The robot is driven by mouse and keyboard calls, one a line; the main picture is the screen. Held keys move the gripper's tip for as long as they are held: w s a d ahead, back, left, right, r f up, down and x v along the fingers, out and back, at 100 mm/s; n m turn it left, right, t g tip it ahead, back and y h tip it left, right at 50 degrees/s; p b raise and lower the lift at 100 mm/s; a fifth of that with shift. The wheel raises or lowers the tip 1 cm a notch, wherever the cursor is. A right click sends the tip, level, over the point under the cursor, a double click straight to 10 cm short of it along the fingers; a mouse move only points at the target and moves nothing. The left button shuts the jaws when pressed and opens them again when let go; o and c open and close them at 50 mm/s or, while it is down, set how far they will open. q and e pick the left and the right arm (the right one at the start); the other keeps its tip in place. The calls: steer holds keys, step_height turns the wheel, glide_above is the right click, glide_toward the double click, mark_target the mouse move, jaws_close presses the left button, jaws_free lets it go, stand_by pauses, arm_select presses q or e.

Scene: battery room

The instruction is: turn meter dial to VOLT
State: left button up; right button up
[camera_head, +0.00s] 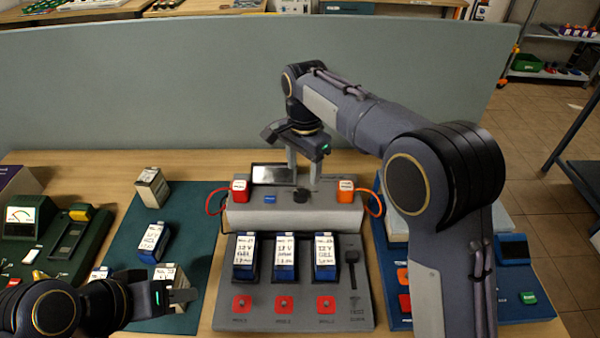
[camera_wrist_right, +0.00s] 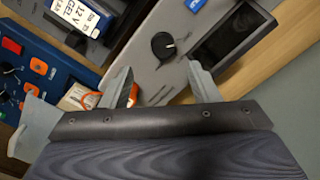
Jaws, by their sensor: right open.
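The meter is a grey box (camera_head: 270,215) at the back of the bench with a dark screen (camera_head: 272,174). Its black round dial (camera_head: 301,196) sits right of the screen; in the right wrist view the dial (camera_wrist_right: 163,45) has a pale pointer line. Labels around it are too small to read. My right gripper (camera_head: 303,183) is open above the dial. In the right wrist view its fingers (camera_wrist_right: 160,80) are apart and empty, with the dial beyond the gap between them. My left gripper (camera_head: 185,295) is low at the left beside a battery; its jaw opening is unclear.
Red (camera_head: 239,188) and orange (camera_head: 346,188) terminal blocks with cables flank the dial. A grey test panel (camera_head: 260,318) in front holds three batteries and red buttons. A green mat (camera_head: 195,225) with several batteries lies left. A grey partition (camera_head: 150,90) stands behind.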

mark_target(301, 192)
steer(key=shift+w+a+f, duration=0.2)
steer(key=shift+a+f, duration=0.05)
steer(key=shift+a, duration=0.1)
step_height(301, 192, down, 8)
steer(key=shift+r+p, duration=0.25)
steer(key=shift+p, duration=0.05)
steer(key=c, duration=1)
steer(key=shift+o, duration=0.2)
steer(key=shift+m, duration=0.3)
steer(key=m+p, duration=0.1)
steer(key=m, duration=0.3)
steer(key=shift+r+m, duration=0.1)
steer(key=shift+m, duration=0.2)
steer(key=m+p, duration=0.1)
steer(key=m, duration=0.4)
steer(key=shift+p, duration=0.4)
steer(key=shift+m, duration=0.4)
